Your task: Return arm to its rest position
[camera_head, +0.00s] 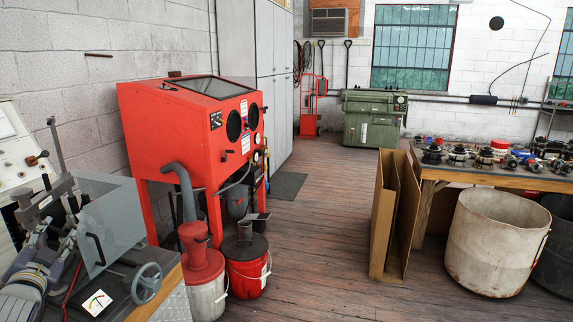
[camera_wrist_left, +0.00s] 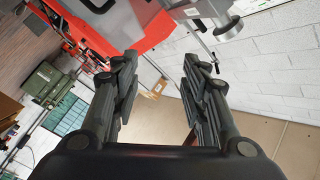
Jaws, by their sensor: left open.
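My left arm comes in at the lower left corner of the head view. Its gripper (camera_head: 52,248) is beside the test bench with the clear guard (camera_head: 112,225) and the handwheel (camera_head: 146,284). In the left wrist view my left gripper (camera_wrist_left: 160,78) has its two dark fingers spread apart, with nothing held between them. The wrist view is tilted, and whether the fingers touch the bench cannot be told. My right gripper is in neither view.
A red blasting cabinet (camera_head: 185,125) stands beyond the bench, with red-and-white buckets (camera_head: 247,272) before it. A workbench with alternator parts (camera_head: 458,155), cardboard sheets (camera_head: 386,225) and a large drum (camera_head: 492,245) are at the right. The middle wooden floor (camera_head: 310,240) is clear.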

